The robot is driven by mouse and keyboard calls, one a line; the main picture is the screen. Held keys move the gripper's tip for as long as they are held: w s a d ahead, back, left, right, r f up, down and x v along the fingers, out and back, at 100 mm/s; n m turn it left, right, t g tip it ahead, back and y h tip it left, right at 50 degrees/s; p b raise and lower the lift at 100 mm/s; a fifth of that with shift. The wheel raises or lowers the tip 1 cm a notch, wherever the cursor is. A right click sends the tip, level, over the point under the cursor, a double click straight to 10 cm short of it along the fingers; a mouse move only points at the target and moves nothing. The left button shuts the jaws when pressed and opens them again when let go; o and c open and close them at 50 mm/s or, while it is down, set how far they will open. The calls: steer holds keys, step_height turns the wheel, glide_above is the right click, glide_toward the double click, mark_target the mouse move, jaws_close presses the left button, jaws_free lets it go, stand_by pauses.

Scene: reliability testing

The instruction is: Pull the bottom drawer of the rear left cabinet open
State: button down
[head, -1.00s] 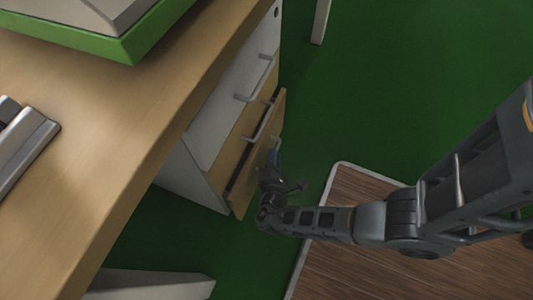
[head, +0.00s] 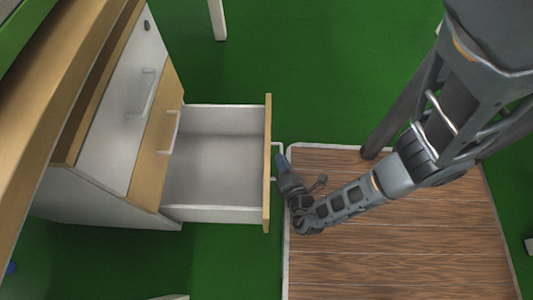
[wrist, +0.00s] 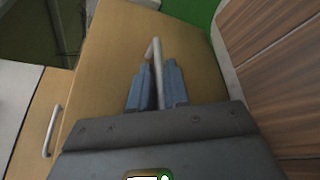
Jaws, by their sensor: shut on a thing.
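The cabinet (head: 112,130) has a white body, a white top drawer front and wooden fronts below. Its bottom drawer (head: 213,170) is pulled far out to the right, and its white empty inside shows. The drawer's wooden front (head: 267,165) carries a pale bar handle (head: 279,148). My gripper (head: 281,163) is at this handle, outside the drawer front. In the wrist view the blue-grey fingers (wrist: 158,88) are shut on the handle (wrist: 154,55), one on each side of the bar.
The wooden middle drawer front (head: 160,135) is closed. A wooden desk top (head: 40,80) lies at the left. A brown wood-patterned floor panel (head: 400,240) with a pale edge lies under my arm. Green floor (head: 300,60) is clear beyond the drawer.

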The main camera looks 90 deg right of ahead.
steer(key=shift+s, duration=0.8)
steer(key=c, duration=1.2)
jaws_free()
steer(key=shift+a, duration=0.1)
steer(key=p+v, duration=0.1)
steer(key=v, duration=0.6)
steer(key=shift+s+a+r, duration=0.1)
steer(key=shift+a, duration=0.2)
